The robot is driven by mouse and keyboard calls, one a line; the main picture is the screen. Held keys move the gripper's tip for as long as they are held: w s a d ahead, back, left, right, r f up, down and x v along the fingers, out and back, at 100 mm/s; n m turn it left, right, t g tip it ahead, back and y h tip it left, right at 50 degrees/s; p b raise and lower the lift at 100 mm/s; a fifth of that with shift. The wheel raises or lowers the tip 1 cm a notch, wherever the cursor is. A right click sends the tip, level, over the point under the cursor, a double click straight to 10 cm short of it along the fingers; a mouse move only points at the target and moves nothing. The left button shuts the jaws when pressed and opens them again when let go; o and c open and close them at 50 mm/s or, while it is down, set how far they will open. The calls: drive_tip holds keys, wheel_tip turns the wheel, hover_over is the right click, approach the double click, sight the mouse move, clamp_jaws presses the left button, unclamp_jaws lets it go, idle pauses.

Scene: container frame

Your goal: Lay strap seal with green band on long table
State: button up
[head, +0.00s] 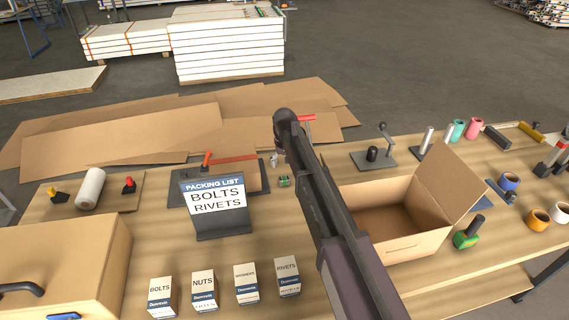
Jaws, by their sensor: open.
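A small green-banded piece (284,181), which looks like the strap seal, lies on the wooden long table (265,228), just left of my arm and right of the packing-list sign. A small silvery piece (274,160) is just behind it; what it is I cannot tell. My dark arm rises from the lower right across the middle of the table. My gripper cannot be made out; the arm link hides that part of the view.
An open cardboard box (405,205) stands right of my arm. A packing-list sign (215,205), several small labelled boxes (204,290) and a large carton (70,260) stand left. Tape rolls (537,219) and tools crowd the right. Bare table shows in front of the sign.

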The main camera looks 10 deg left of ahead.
sight(284, 179)
drive_tip(key=shift+r+p, duration=1.7)
drive_tip(key=shift+r, duration=0.35)
drive_tip(key=shift+s, duration=0.15)
